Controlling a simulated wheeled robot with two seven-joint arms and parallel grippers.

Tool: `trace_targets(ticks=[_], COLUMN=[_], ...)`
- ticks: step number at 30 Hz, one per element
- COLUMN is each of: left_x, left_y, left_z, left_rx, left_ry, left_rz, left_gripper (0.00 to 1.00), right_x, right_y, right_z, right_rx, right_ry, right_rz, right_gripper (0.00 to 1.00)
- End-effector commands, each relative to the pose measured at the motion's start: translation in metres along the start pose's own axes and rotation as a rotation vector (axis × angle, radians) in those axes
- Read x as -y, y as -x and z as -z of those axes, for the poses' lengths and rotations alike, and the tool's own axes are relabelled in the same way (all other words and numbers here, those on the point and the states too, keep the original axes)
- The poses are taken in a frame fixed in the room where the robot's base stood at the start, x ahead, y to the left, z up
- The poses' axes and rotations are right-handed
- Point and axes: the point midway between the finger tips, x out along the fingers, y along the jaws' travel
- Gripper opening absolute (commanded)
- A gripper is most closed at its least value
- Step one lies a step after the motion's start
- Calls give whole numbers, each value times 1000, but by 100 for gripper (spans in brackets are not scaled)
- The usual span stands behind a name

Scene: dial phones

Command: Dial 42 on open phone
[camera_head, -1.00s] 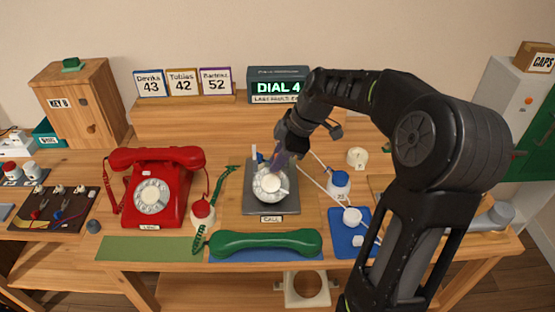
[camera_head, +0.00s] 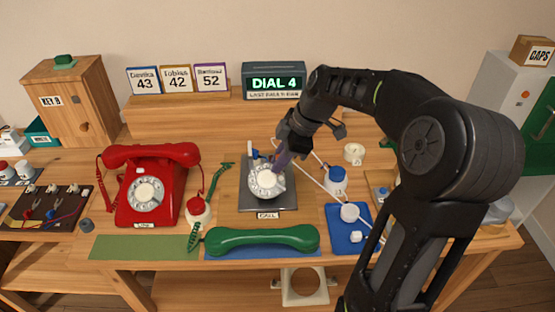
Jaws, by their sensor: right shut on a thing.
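The open phone's white round dial (camera_head: 266,182) sits on a dark grey plate (camera_head: 284,204) with a CALL label (camera_head: 268,215) at its front, mid-table. My right gripper (camera_head: 287,152) is above the upper right of the dial, shut on a purple stick-like tool (camera_head: 282,162) that points down at the dial. Whether the tip touches it, I cannot tell. The green handset (camera_head: 262,239) lies on a blue mat in front. The display (camera_head: 274,82) at the back reads DIAL 4, with a smaller line below. My left gripper is not in view.
A red dial phone (camera_head: 152,188) stands to the left, handset on. Name cards with 43, 42 and 52 (camera_head: 177,79) stand behind. A blue-capped white jar (camera_head: 336,182) and a blue tray (camera_head: 347,238) are right of the dial. A green mat (camera_head: 144,247) is bare.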

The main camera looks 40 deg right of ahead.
Motion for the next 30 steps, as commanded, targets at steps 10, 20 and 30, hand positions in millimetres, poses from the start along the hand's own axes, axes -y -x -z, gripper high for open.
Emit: trace_targets(ticks=[10,20,30], left_x=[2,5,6], left_y=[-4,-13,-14], left_z=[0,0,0], left_rx=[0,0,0], left_ry=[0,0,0], left_rz=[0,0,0], left_gripper=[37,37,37], right_x=[4,12,16], right_y=[0,-4,-2], right_z=[-3,-6,-6], right_rx=[0,0,0], right_ry=[0,0,0], right_rz=[1,1,1], right_gripper=[0,0,0])
